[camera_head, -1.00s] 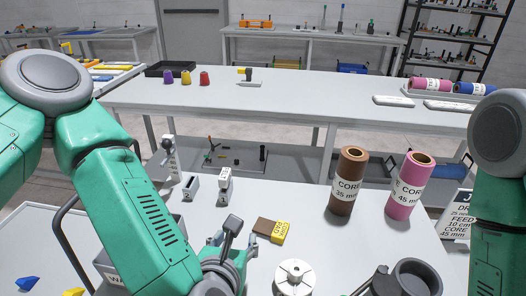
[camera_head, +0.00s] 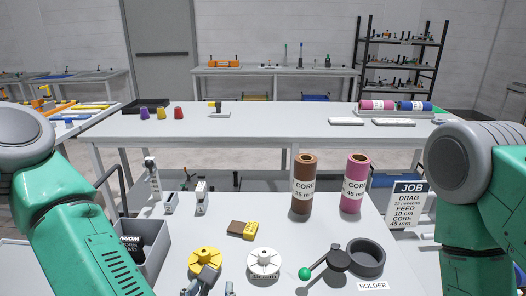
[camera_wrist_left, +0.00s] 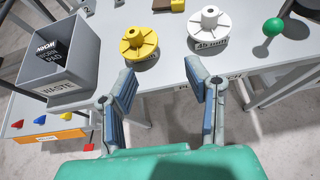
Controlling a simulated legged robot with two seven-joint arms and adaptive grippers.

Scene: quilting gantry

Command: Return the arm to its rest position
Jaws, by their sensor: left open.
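My left arm (camera_head: 75,225) comes in from the left and bends down past the bottom edge of the head view. My left gripper (camera_wrist_left: 160,88) is open and empty in the wrist view, in front of the work table's (camera_wrist_left: 265,62) near edge, with bare floor between its fingers. Part of it also shows in the head view (camera_head: 205,284), low in front of the yellow flanged hub (camera_head: 204,261). My right arm (camera_head: 475,190) hangs at the right of the head view, and its gripper is out of the picture.
Brown (camera_head: 303,188) and pink (camera_head: 355,185) cores stand behind. A grey waste bin (camera_wrist_left: 58,65) and an orange-fronted drawer (camera_wrist_left: 50,133) are left of my gripper.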

